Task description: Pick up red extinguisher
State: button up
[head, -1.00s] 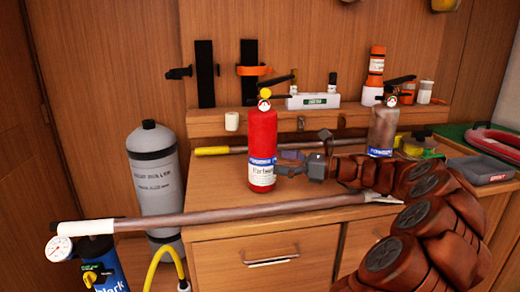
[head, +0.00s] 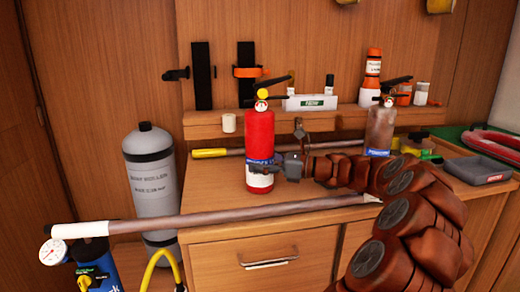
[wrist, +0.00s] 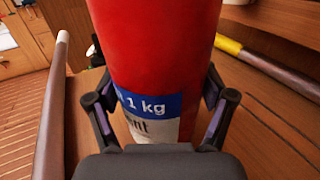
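The red extinguisher (head: 260,135) stands upright on the wooden cabinet top, with a black lever, a yellow disc and a blue and white label. In the wrist view the red extinguisher (wrist: 155,50) fills the middle, its top and base out of frame. My gripper (head: 272,163) is at its lower body, at label height, coming from the right. In the wrist view my gripper (wrist: 158,90) has one finger on each side of the cylinder. The fingers look spread, with no clear squeeze on it. The far-side contact is hidden.
A worn grey-brown extinguisher (head: 380,128) stands to the right, behind my arm. A yellow-ended rod (head: 209,153) lies behind. A grey cylinder (head: 153,190) stands left. A grey tray (head: 478,170) is at right.

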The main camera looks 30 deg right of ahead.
jog(key=c, duration=0.8)
jog(key=shift+r, duration=0.1)
jog(key=shift+c, duration=0.6)
